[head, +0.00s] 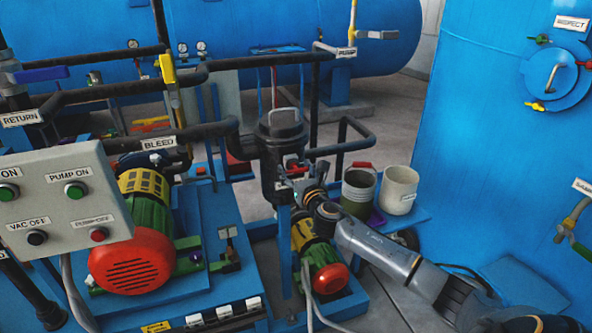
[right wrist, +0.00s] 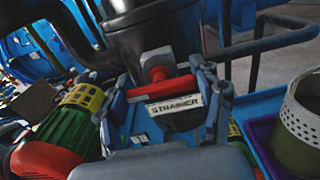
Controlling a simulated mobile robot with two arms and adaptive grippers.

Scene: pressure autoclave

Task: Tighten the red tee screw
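The red tee screw (right wrist: 161,86) sits at the front of the dark strainer housing (right wrist: 150,42), its crossbar running across the right wrist view above the STRAINER label (right wrist: 174,105). In the head view the strainer (head: 282,135) stands in the middle, with a small red part (head: 293,168) showing low on its front. My right gripper (right wrist: 165,95) is at the screw, its two fingers wide apart, one at each end of the crossbar. Whether the fingertips touch the bar I cannot tell. In the head view my right gripper (head: 300,185) is partly hidden against the strainer. My left gripper is not seen.
A green and red pump motor (head: 322,260) lies just below. The control box (head: 65,200) is at the left. Dark pipes (head: 342,148) run close by.

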